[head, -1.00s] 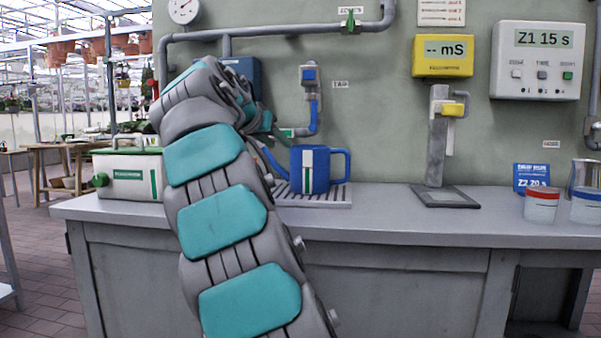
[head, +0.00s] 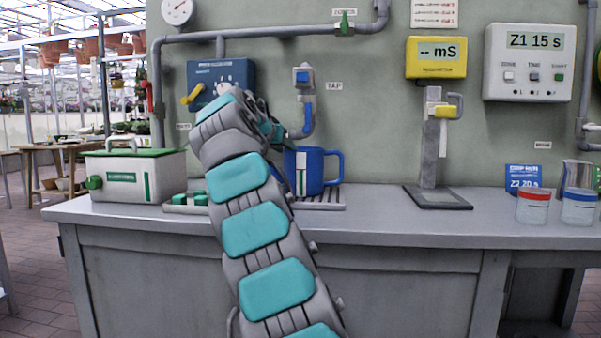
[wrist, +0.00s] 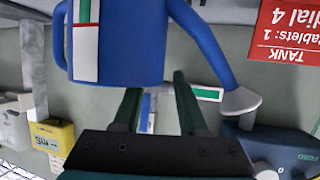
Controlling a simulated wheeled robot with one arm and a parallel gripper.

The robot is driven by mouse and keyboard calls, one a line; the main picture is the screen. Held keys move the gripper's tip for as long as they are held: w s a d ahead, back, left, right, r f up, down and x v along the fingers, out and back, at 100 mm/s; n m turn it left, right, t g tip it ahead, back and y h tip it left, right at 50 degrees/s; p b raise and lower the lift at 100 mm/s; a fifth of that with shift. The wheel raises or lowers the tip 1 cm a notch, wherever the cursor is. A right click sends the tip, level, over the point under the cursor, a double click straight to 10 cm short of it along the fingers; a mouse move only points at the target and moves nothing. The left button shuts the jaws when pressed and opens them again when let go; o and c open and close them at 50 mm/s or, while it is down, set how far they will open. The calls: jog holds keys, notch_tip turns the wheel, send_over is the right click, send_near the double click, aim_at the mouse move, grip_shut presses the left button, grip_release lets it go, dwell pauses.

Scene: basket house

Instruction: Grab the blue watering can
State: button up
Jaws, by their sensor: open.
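The blue watering can (head: 316,172) stands upright on a slatted drip tray (head: 328,199) below the tap (head: 303,78). Its handle is on the right; my arm hides part of its left side. The wrist view is upside down and shows the can's blue body (wrist: 122,45) close by, with the spout reaching right to a pale end. My gripper (head: 272,130) is above and left of the can in the head view. In the wrist view its two dark fingers (wrist: 157,84) are apart with nothing held between them. Whether a fingertip touches the can is unclear.
A blue dosing box (head: 221,76) is on the wall behind my arm. A white case with a green lid (head: 138,176) stands at left. A grey stand (head: 430,150) and two beakers (head: 533,207) are at right. The counter (head: 400,222) is clear between the drip tray and stand.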

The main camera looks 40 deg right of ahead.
jog(key=shift+f, duration=0.1)
grip_shut()
dwell(1.3)
